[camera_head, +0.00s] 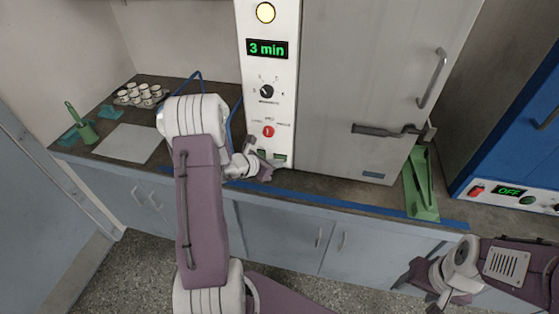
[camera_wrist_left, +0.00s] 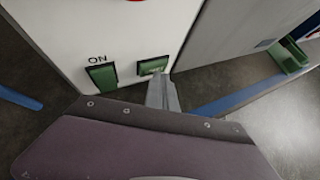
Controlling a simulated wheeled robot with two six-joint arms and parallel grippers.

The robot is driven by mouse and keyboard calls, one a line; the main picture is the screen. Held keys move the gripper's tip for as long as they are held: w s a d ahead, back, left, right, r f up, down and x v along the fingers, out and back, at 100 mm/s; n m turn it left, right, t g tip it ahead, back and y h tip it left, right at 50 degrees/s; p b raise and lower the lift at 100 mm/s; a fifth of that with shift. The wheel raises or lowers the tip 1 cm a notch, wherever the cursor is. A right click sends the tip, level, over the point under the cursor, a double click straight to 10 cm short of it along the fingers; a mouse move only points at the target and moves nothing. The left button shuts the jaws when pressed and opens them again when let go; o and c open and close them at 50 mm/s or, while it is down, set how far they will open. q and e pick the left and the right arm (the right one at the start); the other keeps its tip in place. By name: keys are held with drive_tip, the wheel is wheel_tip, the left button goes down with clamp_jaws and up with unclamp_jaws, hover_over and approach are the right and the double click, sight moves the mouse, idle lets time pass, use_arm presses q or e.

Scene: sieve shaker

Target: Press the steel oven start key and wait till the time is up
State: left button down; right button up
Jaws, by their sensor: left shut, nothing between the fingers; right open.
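The steel oven (camera_head: 375,75) stands on the bench with its door closed. Its white control panel (camera_head: 270,70) has a lit round lamp (camera_head: 265,13) and a green display (camera_head: 267,49) reading "3 min". Two green keys sit low on the panel. The left wrist view shows the left key (camera_wrist_left: 102,76) marked ON and the right key (camera_wrist_left: 152,66), whose label I cannot read. My left gripper (camera_head: 268,168) is shut and empty; its tip (camera_wrist_left: 161,82) is at the right key's lower edge. I cannot tell whether it touches. My right gripper (camera_head: 422,288) is open and empty.
A green stand (camera_head: 421,190) is right of the oven. A blue appliance (camera_head: 525,135) with an OFF display stands at the far right. White cups (camera_head: 140,94), a white sheet (camera_head: 128,143) and a green holder (camera_head: 87,132) are on the left bench. Blue tape runs along the front edge.

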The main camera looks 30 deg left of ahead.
use_arm(q)
drive_tip(key=shift+s+f+b, duration=0.1)
drive_tip(key=shift+s+b, duration=0.2)
drive_tip(key=shift+s, duration=0.15)
drive_tip(key=shift+s+d, duration=0.15)
drive_tip(key=shift+s, duration=0.15)
drive_tip(key=shift+s+b, duration=0.3)
drive_tip(key=shift+s, duration=0.05)
drive_tip(key=shift+s+d+b, duration=0.2)
drive_tip(key=shift+s+b, duration=0.05)
drive_tip(key=shift+s, duration=0.45)
drive_tip(key=shift+s+d+b, duration=0.2)
drive_tip(key=shift+s+b, duration=0.05)
drive_tip(key=shift+s, duration=0.4)
drive_tip(key=shift+s+d+b, duration=0.2)
drive_tip(key=shift+s+b, duration=0.05)
drive_tip(key=shift+s, duration=0.45)
